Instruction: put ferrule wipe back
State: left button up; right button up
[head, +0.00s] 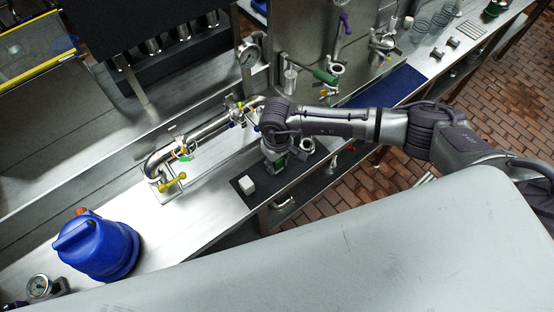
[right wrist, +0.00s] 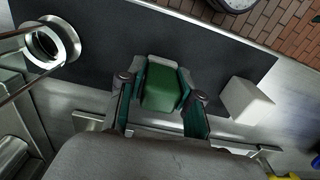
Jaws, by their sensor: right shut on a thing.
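My right gripper (head: 276,160) is over the dark mat (head: 236,186) at the front of the steel bench. In the right wrist view its two fingers (right wrist: 161,88) stand on either side of a green block-like thing (right wrist: 160,75), and they are shut on it. I take this green thing to be the ferrule wipe; in the head view it is mostly hidden by my gripper and wrist. The mat lies behind and below it in the right wrist view (right wrist: 110,40). I cannot tell whether the green thing touches the mat. My left gripper is not in view.
A white block (head: 248,186) sits on the mat close beside my right gripper, also in the right wrist view (right wrist: 247,100). A steel ring fitting (head: 307,146) stands on the other side. A pipe with a yellow-handled valve (head: 173,183) runs behind. A blue jug (head: 97,246) stands left.

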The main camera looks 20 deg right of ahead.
jog(key=shift+f+b, duration=0.2)
jog(key=shift+b, duration=0.1)
jog(key=o, duration=1.1)
jog(key=shift+r, duration=0.1)
jog(key=shift+c, duration=0.2)
jog(key=shift+r+p, duration=0.3)
jog(key=shift+p, duration=0.05)
notch_tip(320, 180, up, 10)
jog(key=b, duration=0.4)
jog(key=shift+r+b, duration=0.2)
jog(key=shift+b, duration=0.1)
jog(key=shift+r, duration=0.65)
